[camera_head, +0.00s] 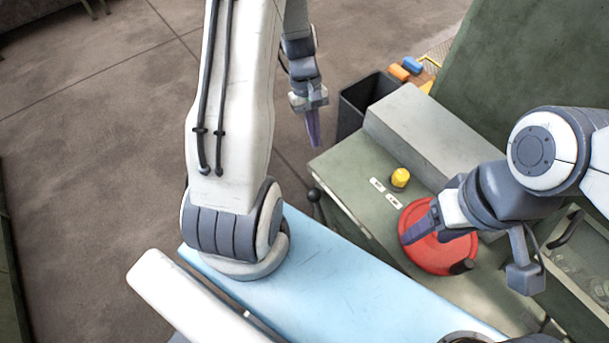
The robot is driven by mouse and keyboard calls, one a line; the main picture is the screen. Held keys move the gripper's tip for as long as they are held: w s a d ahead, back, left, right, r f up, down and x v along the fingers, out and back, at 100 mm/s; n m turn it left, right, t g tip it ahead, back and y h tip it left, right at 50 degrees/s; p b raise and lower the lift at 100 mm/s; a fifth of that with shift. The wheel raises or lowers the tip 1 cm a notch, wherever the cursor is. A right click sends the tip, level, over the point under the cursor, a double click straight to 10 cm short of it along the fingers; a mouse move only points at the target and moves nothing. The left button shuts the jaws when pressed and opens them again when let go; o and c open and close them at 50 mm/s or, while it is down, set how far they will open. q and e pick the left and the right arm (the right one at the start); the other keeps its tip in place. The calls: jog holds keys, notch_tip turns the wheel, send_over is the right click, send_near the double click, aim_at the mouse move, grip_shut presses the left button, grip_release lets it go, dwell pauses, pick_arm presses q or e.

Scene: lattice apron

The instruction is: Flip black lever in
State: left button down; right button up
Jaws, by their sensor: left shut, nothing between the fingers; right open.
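A black lever with a round knob (314,195) sticks out at the left front edge of the green machine (345,170). My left gripper (314,130) is shut and empty. It hangs above and behind the lever in the picture, apart from it and left of the machine. My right gripper (416,230) is open over the left part of a red handwheel (440,258). I cannot tell whether it touches the wheel.
The handwheel has a dark handle (462,266). A yellow knob (400,178) and small white labels (385,191) sit on the machine top. A black bin (362,100) stands behind it. A light blue surface (340,275) lies in front. The floor at left is clear.

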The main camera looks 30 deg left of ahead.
pick_arm(q)
jog(key=s+a+f+n+h, duration=0.1)
jog(key=s+a+f+n, duration=0.2)
jog(key=a+f, duration=0.6)
jog(key=n, duration=0.2)
jog(key=shift+s+a+n+t+h, duration=0.15)
jog(key=shift+n+t+h, duration=0.25)
jog(key=s+d+f+p, duration=0.1)
jog(key=d+f, duration=0.6)
jog(key=d, duration=0.1)
jog(key=shift+s+d+f+p, duration=0.25)
jog(key=shift+f+p, duration=0.05)
jog(key=shift+f, duration=0.1)
jog(key=shift+a, duration=0.1)
